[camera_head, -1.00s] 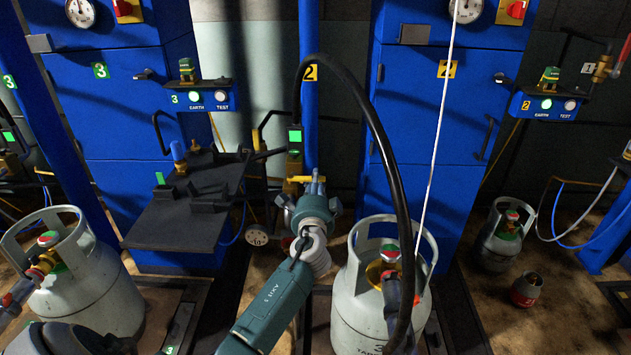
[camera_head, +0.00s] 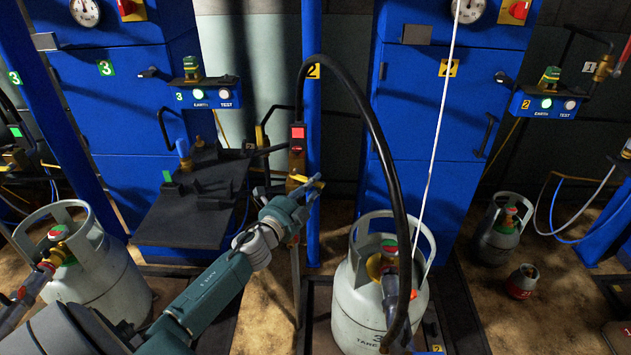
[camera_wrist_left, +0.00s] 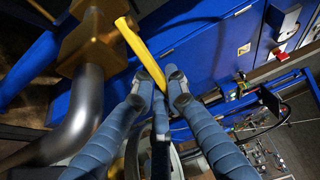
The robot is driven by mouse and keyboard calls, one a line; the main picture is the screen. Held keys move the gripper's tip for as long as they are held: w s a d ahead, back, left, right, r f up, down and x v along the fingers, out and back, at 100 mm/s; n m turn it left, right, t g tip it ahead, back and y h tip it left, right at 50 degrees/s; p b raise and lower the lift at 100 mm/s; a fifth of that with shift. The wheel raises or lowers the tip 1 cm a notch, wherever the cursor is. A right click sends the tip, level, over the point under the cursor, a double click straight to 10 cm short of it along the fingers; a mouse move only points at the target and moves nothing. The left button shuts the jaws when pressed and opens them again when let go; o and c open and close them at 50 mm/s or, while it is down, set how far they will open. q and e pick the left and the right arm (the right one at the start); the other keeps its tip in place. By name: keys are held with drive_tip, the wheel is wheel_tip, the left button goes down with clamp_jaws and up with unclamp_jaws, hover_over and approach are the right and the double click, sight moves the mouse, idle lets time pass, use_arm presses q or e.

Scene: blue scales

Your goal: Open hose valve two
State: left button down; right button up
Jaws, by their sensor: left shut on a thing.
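Hose valve two is a brass valve (camera_head: 296,183) on the blue post marked with a yellow 2 (camera_head: 313,71). Its yellow lever (camera_wrist_left: 136,44) runs from the brass body down between my fingers in the left wrist view. My left gripper (camera_head: 310,188) is at the valve, and in the left wrist view its fingertips (camera_wrist_left: 162,84) are shut on the lever. In the head view the fingers and wrist hide part of the lever. Above the valve a small box (camera_head: 297,134) shows a red light. My right gripper is not in view.
A black hose (camera_head: 373,112) arches from the post to a grey gas cylinder (camera_head: 360,309) on the right. A dark shelf (camera_head: 170,228) stands left of my arm. Another grey cylinder (camera_head: 105,280) stands at left. A small red canister (camera_head: 522,283) stands at right.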

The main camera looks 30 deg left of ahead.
use_arm(q)
drive_tip(key=shift+s+f+m+h, duration=0.15)
drive_tip(key=shift+m+h, duration=0.15)
drive_tip(key=shift+h, duration=0.1)
drive_tip(key=c, duration=1.7)
unclamp_jaws()
